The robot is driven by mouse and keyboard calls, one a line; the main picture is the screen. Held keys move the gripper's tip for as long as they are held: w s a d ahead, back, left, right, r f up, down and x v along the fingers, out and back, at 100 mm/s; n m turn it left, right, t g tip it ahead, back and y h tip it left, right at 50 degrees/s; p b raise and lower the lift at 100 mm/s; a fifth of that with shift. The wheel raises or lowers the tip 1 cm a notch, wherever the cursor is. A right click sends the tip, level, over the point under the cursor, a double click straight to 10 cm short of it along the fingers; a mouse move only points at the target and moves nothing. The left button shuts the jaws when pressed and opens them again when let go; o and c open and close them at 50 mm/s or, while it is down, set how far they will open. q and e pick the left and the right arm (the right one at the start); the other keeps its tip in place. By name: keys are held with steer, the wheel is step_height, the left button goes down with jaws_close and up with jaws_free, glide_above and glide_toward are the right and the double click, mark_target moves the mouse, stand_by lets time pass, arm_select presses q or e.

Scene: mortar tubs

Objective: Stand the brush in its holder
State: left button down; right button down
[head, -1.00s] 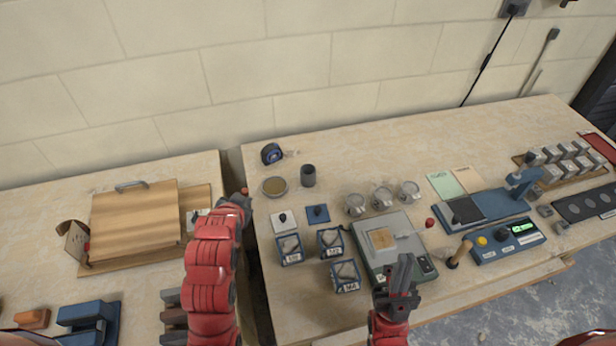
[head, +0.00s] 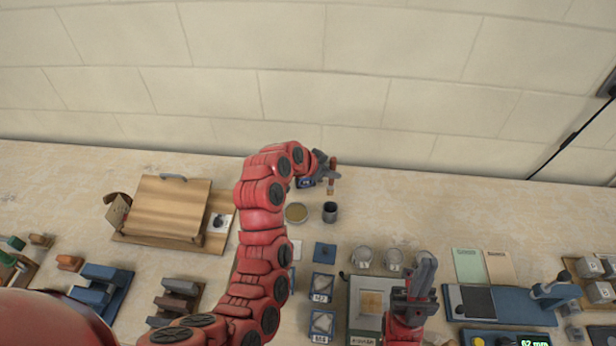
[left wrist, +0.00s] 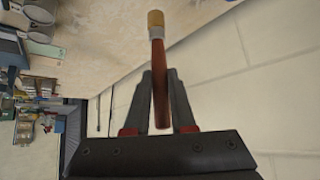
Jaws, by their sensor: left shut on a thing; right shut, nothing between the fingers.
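The brush (left wrist: 158,75) has a red-brown handle, a pale collar and a tan tip. My left gripper (left wrist: 160,100) is shut on its handle, and the tip sticks out beyond the fingers. In the head view the brush (head: 332,178) and my left gripper (head: 321,167) are near the wall, behind a dark round cup (head: 330,212), likely the holder. The brush is apart from the cup. Its exact tilt and height are hard to tell. My right gripper (head: 424,272) is shut and empty, above the scale area at the lower right.
A round tan-filled dish (head: 296,213) stands left of the cup. A blue square (head: 325,252) and glass jars (head: 362,258) stand in front. The table behind the jars is fairly clear.

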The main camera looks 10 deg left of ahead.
mark_target(330, 184)
arm_select(q)
steer(key=shift+d+r, duration=0.25)
steer(key=shift+d, duration=0.05)
steer(key=shift+s+a+f, duration=0.1)
steer(key=shift+a+f, duration=0.1)
steer(key=shift+f, duration=0.35)
step_height(330, 184, down, 2)
steer(key=shift+d+f, duration=0.1)
step_height(330, 184, down, 2)
steer(key=shift+f+b, duration=0.15)
steer(key=shift+b, duration=0.15)
steer(key=shift+f+b, duration=2.4)
steer(key=shift+f, duration=0.45)
steer(key=c, duration=0.7)
jaws_free()
steer(key=shift+r, duration=0.1)
